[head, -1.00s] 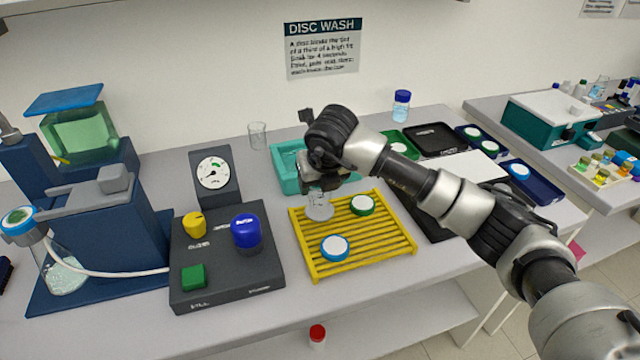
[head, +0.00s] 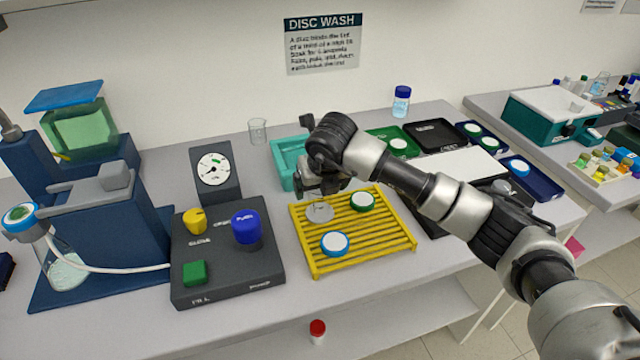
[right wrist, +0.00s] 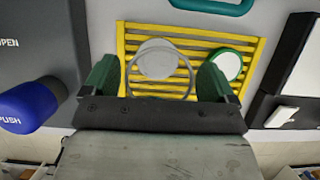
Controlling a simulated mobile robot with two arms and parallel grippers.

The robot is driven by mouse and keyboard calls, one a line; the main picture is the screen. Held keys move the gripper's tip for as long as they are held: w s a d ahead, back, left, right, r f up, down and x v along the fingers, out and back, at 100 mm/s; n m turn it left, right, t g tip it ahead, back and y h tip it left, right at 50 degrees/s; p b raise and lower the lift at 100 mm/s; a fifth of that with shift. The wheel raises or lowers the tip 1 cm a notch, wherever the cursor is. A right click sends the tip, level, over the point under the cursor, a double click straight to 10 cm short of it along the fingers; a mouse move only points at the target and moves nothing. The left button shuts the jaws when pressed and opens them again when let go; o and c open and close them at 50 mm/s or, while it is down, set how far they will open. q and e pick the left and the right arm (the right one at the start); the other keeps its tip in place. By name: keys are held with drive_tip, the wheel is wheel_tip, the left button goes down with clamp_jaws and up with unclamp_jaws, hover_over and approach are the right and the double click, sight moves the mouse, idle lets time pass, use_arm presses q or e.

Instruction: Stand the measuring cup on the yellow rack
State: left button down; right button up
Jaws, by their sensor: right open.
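The clear measuring cup (head: 320,212) stands on the yellow rack (head: 370,246), toward its left back part. My right gripper (head: 320,190) is open just above the cup. In the right wrist view the cup's round rim (right wrist: 160,96) shows between the two spread green fingers of my right gripper (right wrist: 158,78), with a gap on each side. The cup looks upright, with its pale base (right wrist: 157,58) over the slats. The yellow rack also shows in the right wrist view (right wrist: 190,31). My left gripper is not in view.
A blue-rimmed disc (head: 334,244) and a green-rimmed disc (head: 362,202) lie on the rack near the cup. A dark control box (head: 230,278) with a blue knob (head: 246,226) stands left. A teal tray (head: 284,165) is behind. A glass beaker (head: 257,131) stands by the wall.

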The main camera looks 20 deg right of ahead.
drive_tip(key=shift+s+r, duration=0.1)
drive_tip(key=shift+r, duration=0.3)
drive_tip(key=b+v, duration=0.2)
drive_tip(key=v, duration=0.9)
drive_tip(key=shift+r, duration=0.2)
